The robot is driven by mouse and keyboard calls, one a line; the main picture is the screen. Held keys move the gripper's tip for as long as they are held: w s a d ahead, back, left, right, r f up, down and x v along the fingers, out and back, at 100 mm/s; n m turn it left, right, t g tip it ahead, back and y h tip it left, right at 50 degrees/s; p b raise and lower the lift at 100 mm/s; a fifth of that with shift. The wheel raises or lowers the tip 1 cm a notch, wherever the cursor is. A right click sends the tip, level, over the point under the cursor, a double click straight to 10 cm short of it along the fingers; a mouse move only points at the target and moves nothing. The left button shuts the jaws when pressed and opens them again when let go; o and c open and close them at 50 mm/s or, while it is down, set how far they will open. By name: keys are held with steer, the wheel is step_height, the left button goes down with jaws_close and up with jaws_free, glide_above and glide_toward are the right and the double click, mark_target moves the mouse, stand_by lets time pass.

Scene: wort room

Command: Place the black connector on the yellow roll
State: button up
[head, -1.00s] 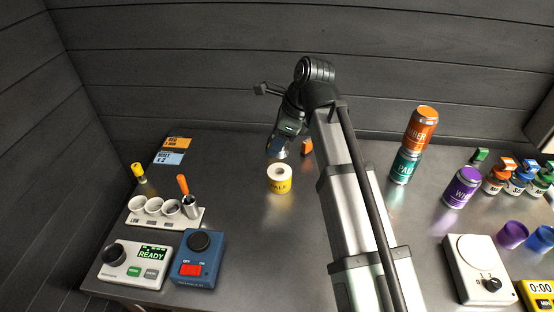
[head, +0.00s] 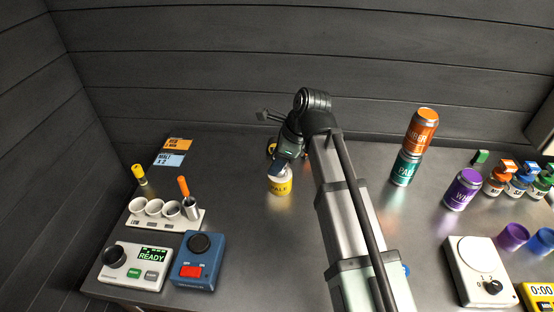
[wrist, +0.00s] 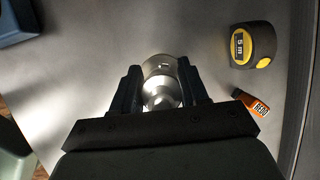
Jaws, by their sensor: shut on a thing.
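The yellow roll (head: 279,187) stands upright on the metal table in the head view, with a white top and a yellow label. My gripper (head: 280,166) is directly over it and covers most of its top. In the wrist view, my gripper (wrist: 163,85) is shut on a shiny, silver-grey rounded fitting (wrist: 161,68). This is apparently the connector, though it looks silver rather than black here. The fitting is hardly visible in the head view, so I cannot tell whether it touches the roll. The roll is not distinguishable in the wrist view.
A black and yellow tape measure (wrist: 253,45) and an orange and black piece (wrist: 250,104) lie nearby. A cup rack (head: 165,217) and a blue box (head: 198,260) stand front left. An orange can (head: 421,128) is stacked on a teal can (head: 405,168) at right.

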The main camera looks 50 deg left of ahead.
steer(key=o, duration=1.1)
steer(key=shift+o, duration=0.2)
steer(key=shift+r, duration=0.15)
steer(key=v, duration=1.2)
